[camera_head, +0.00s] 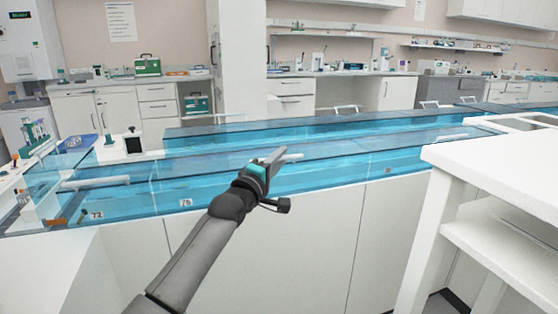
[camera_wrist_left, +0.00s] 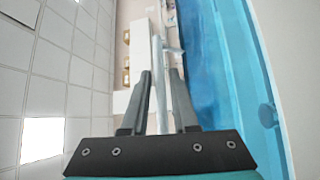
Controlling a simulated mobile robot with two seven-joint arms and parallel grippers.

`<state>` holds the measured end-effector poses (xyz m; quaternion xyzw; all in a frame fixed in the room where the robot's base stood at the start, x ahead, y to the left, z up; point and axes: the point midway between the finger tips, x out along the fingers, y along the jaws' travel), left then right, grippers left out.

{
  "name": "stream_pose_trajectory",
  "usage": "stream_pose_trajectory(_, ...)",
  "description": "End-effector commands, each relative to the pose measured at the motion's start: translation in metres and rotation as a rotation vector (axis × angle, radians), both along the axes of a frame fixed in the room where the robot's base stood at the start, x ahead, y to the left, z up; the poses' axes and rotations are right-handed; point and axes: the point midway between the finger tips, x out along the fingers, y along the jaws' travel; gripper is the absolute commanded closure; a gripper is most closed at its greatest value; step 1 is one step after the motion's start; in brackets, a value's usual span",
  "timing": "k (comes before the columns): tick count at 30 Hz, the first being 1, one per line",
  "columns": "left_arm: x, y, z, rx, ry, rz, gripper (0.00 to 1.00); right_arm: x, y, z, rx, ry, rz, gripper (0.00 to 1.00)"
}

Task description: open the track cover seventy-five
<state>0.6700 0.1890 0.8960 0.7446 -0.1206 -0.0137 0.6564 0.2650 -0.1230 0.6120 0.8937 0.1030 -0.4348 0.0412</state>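The tube track (camera_head: 330,175) is a long channel under clear blue covers, running across the head view. A small label reading about 75 (camera_head: 186,202) sits low on its front face, and the clear cover (camera_head: 205,172) above it looks closed. My left gripper (camera_head: 287,156) is over the track, right of that label. In the left wrist view, its two fingers (camera_wrist_left: 160,72) stand apart. A pale bar (camera_wrist_left: 158,50) shows between and beyond them; I cannot tell whether it touches them. My right gripper is not in view.
A label 72 (camera_head: 97,214) marks the left section, with a pale cylindrical bar (camera_head: 95,183) above it. Another pale bar (camera_head: 452,136) lies at the right. A white table (camera_head: 500,165) stands at the right. Lab benches line the back wall.

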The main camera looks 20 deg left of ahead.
Motion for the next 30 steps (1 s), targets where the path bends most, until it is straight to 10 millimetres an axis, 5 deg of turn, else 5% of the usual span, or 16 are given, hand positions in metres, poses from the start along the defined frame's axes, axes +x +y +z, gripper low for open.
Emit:
stream_pose_trajectory(8,-0.0001,0.0001,0.0000,0.000,0.000,0.000,1.00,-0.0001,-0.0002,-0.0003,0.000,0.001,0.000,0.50)
stream_pose_trajectory(30,-0.0001,0.0004,-0.0001,0.000,0.000,0.001,1.00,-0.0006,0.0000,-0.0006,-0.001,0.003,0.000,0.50)
